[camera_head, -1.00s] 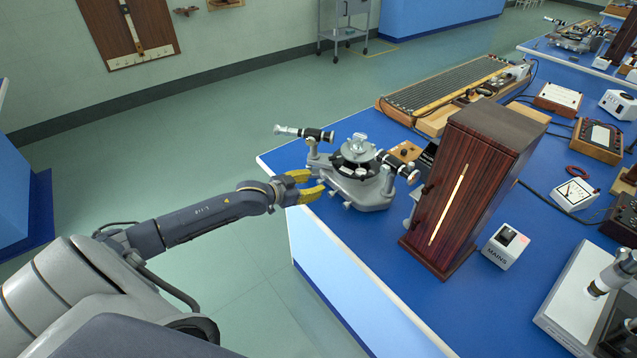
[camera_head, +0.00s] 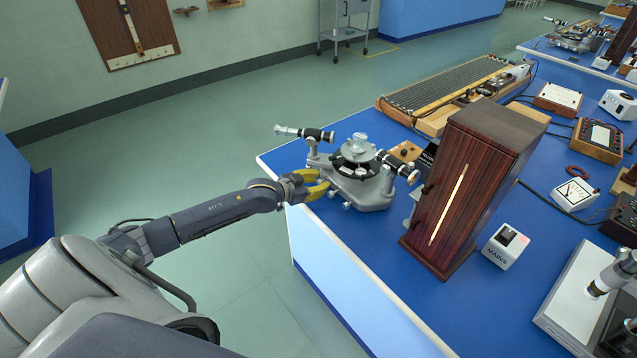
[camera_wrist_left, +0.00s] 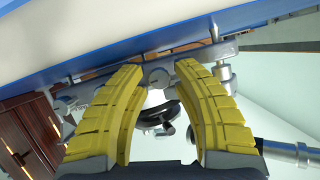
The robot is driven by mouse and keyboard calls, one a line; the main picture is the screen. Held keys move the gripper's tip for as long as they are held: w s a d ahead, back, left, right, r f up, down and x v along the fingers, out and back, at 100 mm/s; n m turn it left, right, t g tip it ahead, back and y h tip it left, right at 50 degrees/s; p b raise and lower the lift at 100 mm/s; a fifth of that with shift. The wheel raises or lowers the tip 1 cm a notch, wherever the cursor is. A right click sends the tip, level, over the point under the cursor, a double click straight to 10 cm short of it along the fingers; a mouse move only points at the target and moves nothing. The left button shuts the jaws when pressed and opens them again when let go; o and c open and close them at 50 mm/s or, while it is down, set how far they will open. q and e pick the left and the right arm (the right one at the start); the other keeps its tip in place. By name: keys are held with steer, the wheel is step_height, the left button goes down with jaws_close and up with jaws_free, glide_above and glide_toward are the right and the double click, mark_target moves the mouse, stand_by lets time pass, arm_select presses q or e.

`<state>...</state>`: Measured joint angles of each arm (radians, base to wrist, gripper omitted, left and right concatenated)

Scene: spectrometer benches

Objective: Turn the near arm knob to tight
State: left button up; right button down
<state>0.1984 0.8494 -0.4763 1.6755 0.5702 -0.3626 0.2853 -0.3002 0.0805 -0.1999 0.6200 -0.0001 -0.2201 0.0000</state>
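The grey spectrometer (camera_head: 372,194) stands near the corner of the blue bench, with a black round table and two telescope-like tubes. My left gripper (camera_head: 322,180) has yellow fingers spread apart at the left side of its base. In the left wrist view the gripper (camera_wrist_left: 163,70) is open. A small round grey knob (camera_wrist_left: 159,78) on the spectrometer shows between the fingertips, with a gap to each finger. I cannot tell if it is the near arm knob or how tight it is. In the head view the fingers and small size obscure such knobs. My right gripper is not seen.
A long ribbed instrument (camera_head: 450,85) lies behind. The blue bench's left edge (camera_head: 335,250) is close under my gripper; the floor left of it is clear.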

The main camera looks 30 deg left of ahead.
arm_select(q)
jaws_close()
steer(key=shift+d+m+y, duration=0.1)
steer(key=shift+m+y, duration=0.2)
steer(key=shift+w+r, duration=0.15)
steer(key=shift+r, duration=0.2)
stand_by(0.9)
steer(key=shift+c, duration=0.5)
jaws_free()
steer(key=o, duration=0.5)
steer(key=shift+f, duration=0.25)
steer(key=shift+s, duration=0.2)
